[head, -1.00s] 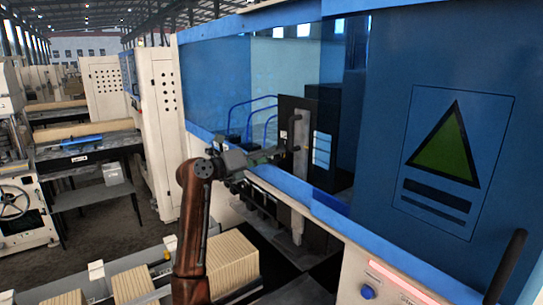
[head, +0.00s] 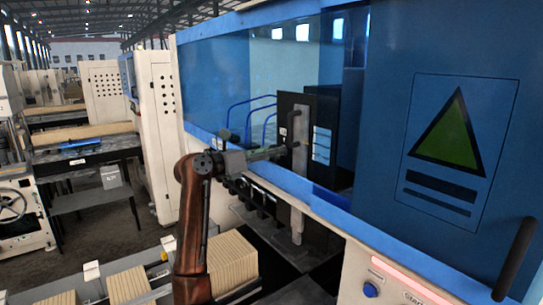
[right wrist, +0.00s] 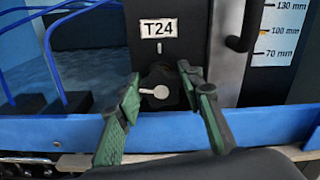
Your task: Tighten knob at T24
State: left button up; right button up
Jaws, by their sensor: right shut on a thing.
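The T24 label (right wrist: 159,28) is a white plate on a dark panel in the right wrist view. Below it is a dark round knob (right wrist: 158,92) with a pale pointer on its face. My right gripper (right wrist: 158,82) has its two green-padded fingers on either side of the knob, shut on it. In the head view my right gripper (head: 268,153) reaches from the brown arm to the dark panel (head: 290,115) in the machine's opening. The knob is too small to make out there. My left gripper is in neither view now.
A millimetre scale (right wrist: 278,32) and a dark handle (right wrist: 242,28) are right of the knob. Blue hoses (right wrist: 48,45) run at the left. The blue machine ledge (head: 300,188) lies below the gripper. Stacked kraft packs (head: 232,262) stand below the arm.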

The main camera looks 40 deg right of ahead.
jog(key=shift+f+m, duration=0.1)
jog(key=shift+m, duration=0.5)
jog(key=o, duration=0.9)
jog(key=shift+a, duration=0.2)
jog(key=w+a, duration=0.1)
jog(key=a, duration=1.1)
jog(key=shift+w, duration=0.25)
